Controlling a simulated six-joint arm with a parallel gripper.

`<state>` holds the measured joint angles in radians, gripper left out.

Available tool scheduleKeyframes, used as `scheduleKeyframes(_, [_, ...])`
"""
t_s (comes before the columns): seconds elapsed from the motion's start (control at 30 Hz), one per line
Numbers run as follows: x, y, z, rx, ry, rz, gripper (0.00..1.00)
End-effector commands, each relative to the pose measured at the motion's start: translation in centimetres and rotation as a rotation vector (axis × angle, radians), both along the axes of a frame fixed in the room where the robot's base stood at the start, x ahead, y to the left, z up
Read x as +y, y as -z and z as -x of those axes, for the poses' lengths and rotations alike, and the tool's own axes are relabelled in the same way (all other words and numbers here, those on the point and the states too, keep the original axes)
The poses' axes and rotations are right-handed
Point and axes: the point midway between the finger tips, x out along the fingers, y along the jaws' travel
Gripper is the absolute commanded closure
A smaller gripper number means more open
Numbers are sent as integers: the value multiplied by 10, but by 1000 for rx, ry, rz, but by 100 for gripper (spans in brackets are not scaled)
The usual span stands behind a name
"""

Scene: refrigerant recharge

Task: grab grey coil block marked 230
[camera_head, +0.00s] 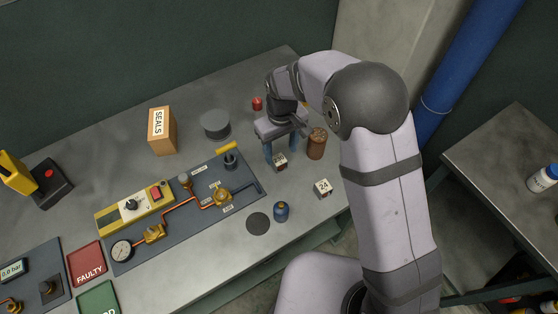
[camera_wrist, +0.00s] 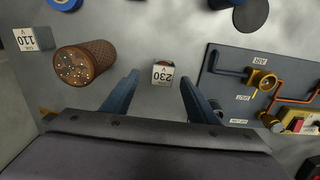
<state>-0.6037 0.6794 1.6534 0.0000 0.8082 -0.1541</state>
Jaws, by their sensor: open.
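The small grey coil block marked 230 (camera_wrist: 162,74) stands on the bench just ahead of my gripper (camera_wrist: 160,82) in the wrist view. Its white label reads upside down. My gripper is open, with one blue finger to each side of the block's line and nothing held. In the head view my gripper (camera_head: 281,151) points down at the bench, and a small block (camera_head: 280,163) shows by its fingertips; its marking is too small to read there.
A brown ribbed cylinder (camera_wrist: 85,63) stands close left of the fingers in the wrist view, with a block marked 110 (camera_wrist: 33,38) beyond it. A block reading 24 (camera_head: 322,188) and a blue canister (camera_head: 281,211) show in the head view. A piping panel (camera_head: 180,205) lies left.

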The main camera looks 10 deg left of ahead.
Motion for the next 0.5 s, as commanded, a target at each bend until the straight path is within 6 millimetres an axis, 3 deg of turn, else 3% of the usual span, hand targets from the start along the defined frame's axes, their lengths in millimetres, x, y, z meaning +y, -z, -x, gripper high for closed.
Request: scheduleKeyframes(0.5, [5,45,2,2,0,2,47])
